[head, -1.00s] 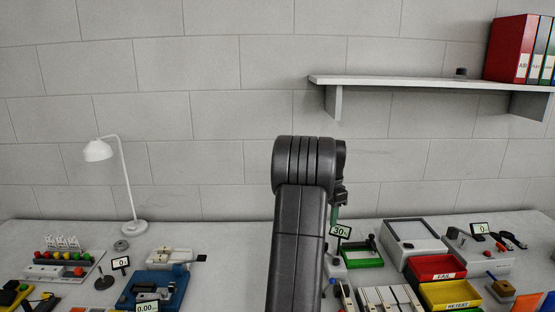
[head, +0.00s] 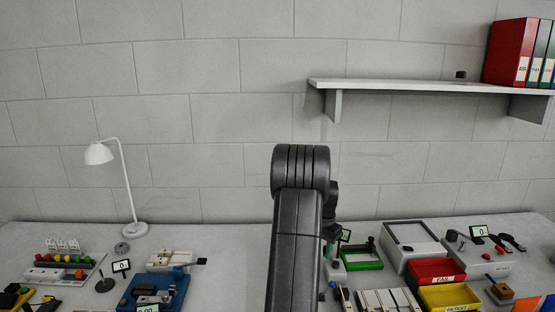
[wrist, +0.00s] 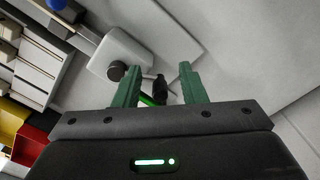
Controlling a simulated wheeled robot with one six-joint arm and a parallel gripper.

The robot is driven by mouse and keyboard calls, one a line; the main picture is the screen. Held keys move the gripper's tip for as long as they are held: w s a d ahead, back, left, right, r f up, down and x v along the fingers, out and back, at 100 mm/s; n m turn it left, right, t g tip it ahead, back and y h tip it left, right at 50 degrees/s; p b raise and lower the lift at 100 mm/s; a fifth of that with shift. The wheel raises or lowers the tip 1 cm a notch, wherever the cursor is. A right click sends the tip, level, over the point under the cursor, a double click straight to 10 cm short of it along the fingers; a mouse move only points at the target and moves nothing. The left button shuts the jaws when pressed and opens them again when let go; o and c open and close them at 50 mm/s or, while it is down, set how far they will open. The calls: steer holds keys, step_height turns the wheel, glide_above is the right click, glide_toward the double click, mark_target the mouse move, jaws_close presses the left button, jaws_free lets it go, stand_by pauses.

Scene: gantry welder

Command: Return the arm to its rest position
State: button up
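My arm (head: 297,235) stands upright in the middle of the head view, its dark elbow in front of the wall. The gripper end is mostly hidden behind the arm in the head view. In the wrist view my gripper (wrist: 160,85) shows two green fingers standing apart. I see nothing held between them. A black part and a bit of green show in the gap, seemingly in the background beyond the fingertips.
The bench holds a white lamp (head: 120,185) and a blue fixture (head: 153,292) at left. At right are a green-framed fixture (head: 362,262), a red bin (head: 436,270) and a yellow bin (head: 449,295). A shelf (head: 430,86) with binders (head: 511,52) hangs above right.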

steer(key=s+n, duration=0.1)
steer(key=n, duration=0.1)
steer(key=s+a+n, duration=0.1)
steer(key=n, duration=0.1)
steer(key=s+n, duration=0.1)
steer(key=n, duration=0.2)
steer(key=shift+s, duration=0.2)
steer(key=s+n, duration=0.1)
steer(key=n, duration=0.1)
steer(key=s+n+p, duration=0.1)
steer(key=n, duration=0.1)
steer(key=shift+d+r+n, duration=0.1)
steer(key=shift+d+n, duration=0.1)
steer(key=shift+n, duration=0.2)
steer(key=shift+s+d+n+p, duration=0.3)
steer(key=shift+s+n+p, duration=0.15)
steer(key=shift+n, duration=0.6)
steer(key=shift+s+d+n+p, duration=0.25)
steer(key=shift+s+n+p, duration=0.15)
steer(key=shift+n, duration=0.65)
